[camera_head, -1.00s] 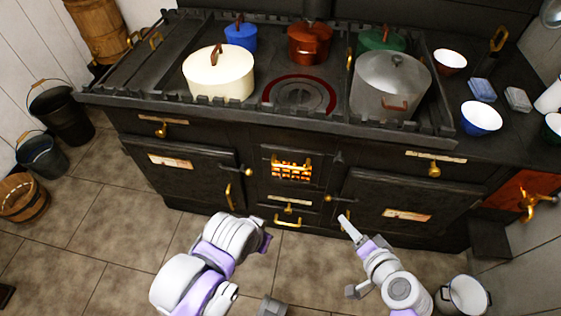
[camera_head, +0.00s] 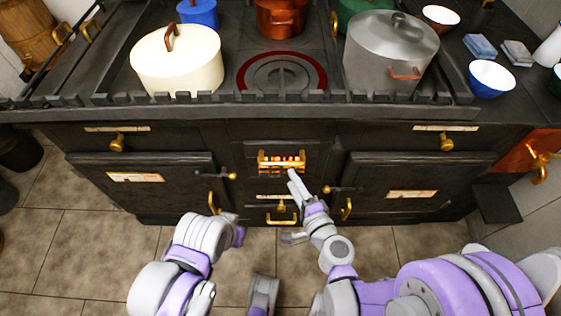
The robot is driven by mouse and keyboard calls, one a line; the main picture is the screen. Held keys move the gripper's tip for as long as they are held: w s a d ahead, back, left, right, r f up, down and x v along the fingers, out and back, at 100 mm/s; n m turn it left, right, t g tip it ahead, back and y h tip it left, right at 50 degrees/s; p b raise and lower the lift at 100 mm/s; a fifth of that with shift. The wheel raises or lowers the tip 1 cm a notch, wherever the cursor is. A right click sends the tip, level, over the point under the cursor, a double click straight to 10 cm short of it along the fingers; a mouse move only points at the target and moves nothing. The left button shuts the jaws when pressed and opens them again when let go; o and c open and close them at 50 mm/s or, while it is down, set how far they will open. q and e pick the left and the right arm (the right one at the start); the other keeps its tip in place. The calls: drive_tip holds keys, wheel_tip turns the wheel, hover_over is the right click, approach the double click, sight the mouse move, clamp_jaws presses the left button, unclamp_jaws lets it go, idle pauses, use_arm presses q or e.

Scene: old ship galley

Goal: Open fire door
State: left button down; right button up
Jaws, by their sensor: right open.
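The fire door (camera_head: 265,180) is the small dark panel in the middle of the stove front, with a glowing orange grate and brass trim. It looks shut. My right gripper (camera_head: 288,205) is open and empty in front of the stove's middle. One pale finger points up and overlaps the door's lower right part; the other is lower, near the drawer below. I cannot tell whether the finger touches the door. My left arm (camera_head: 205,240) is bent at the lower left, and its gripper does not show clearly.
Oven doors with brass latches stand left (camera_head: 150,185) and right (camera_head: 400,185) of the fire door. A drawer with a brass handle (camera_head: 282,221) is below. A cream pot (camera_head: 180,65) and a grey pot (camera_head: 390,60) stand on the stove top. Tiled floor lies in front.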

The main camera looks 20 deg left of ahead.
sight(282, 162)
drive_tip(key=x, duration=0.8)
drive_tip(key=shift+w+a, duration=0.1)
drive_tip(key=shift+a, duration=0.05)
clamp_jaws()
idle(1.1)
